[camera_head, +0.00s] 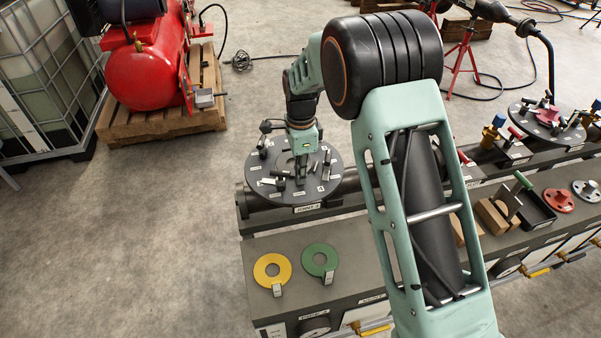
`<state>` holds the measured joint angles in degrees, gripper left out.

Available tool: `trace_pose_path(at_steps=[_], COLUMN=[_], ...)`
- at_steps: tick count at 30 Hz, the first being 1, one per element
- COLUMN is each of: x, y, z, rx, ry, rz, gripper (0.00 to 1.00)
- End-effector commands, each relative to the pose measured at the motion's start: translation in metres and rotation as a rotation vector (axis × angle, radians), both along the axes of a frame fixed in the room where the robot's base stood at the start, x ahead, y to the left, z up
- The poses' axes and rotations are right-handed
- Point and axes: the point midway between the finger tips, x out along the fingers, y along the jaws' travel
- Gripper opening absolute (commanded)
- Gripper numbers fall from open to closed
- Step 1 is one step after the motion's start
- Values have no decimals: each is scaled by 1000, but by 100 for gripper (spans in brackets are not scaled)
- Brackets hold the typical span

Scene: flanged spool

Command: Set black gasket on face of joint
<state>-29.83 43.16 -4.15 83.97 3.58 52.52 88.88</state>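The near joint (332,184) is a dark round flange, face up on the pipe bench, with several small metal pieces and pale tags around its face. A lighter ring-shaped area shows near its middle. My gripper (302,181) points down over this face, close to its centre. At this size I cannot tell whether its fingers are open or shut, or whether they hold anything. I cannot make out a black gasket as a separate thing; it may be hidden by my gripper or blend with the dark flange.
A yellow gasket (260,273) and a green gasket (310,262), both tabbed, lie on the near bench (345,238). A second flange (515,113) with a red piece stands at right. A red gasket (552,203), a grey gasket (581,186) and a black tray (537,219) lie nearer.

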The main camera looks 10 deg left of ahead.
Motion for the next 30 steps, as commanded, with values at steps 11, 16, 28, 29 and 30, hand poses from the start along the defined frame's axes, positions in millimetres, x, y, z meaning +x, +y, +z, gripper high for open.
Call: trace_pose_path(at_steps=[11,16,28,29,30], x=[0,0,1,1,1], y=[0,0,1,1,1], z=[-2,-2,18,23,31], rx=[0,0,2,2,3], ry=[0,-1,-5,-5,-5], rz=[0,0,0,0,0], gripper=[13,25,25,25,25])
